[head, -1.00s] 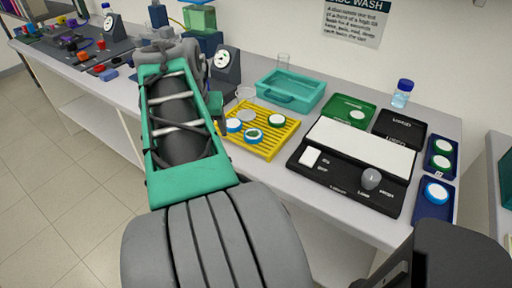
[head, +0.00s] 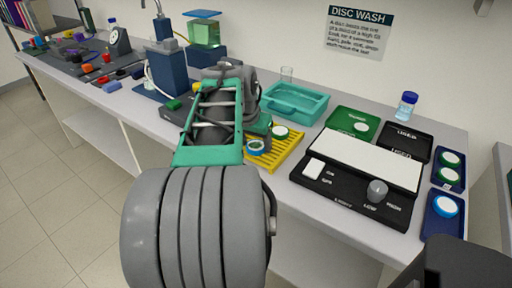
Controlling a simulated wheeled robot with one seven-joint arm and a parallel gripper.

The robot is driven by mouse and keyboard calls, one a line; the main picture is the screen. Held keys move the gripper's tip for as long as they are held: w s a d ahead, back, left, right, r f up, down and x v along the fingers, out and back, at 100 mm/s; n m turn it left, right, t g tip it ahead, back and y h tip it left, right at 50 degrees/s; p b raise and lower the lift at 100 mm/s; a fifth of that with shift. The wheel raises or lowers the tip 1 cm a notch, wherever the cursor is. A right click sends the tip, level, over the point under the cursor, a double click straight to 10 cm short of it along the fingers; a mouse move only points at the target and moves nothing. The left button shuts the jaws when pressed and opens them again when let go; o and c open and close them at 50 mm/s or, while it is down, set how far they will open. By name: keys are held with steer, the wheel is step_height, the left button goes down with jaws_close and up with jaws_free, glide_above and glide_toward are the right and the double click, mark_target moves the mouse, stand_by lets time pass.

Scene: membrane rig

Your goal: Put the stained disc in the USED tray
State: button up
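A yellow slotted rack (head: 284,152) holds a blue-and-green-rimmed disc (head: 255,148) and a green-rimmed white disc (head: 280,132). I cannot tell stains at this size. My arm covers the rack's left part. The end of my arm, with part of my gripper (head: 259,128), is over the rack beside the blue-and-green-rimmed disc; its fingers are mostly hidden. A black tray (head: 405,140) with white lettering stands behind the right end of the black-and-white device; its label is too small to read surely. A green tray (head: 352,122) holds one white disc.
A black device (head: 340,185) with a white top and grey knob fills the front right. Blue trays (head: 443,215) with discs stand at the right edge. A teal basin (head: 296,101), a glass and a blue-capped bottle (head: 406,105) stand at the back.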

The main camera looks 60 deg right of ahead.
steer(key=c, duration=1.1)
steer(key=shift+r, duration=0.1)
steer(key=shift+c, duration=0.2)
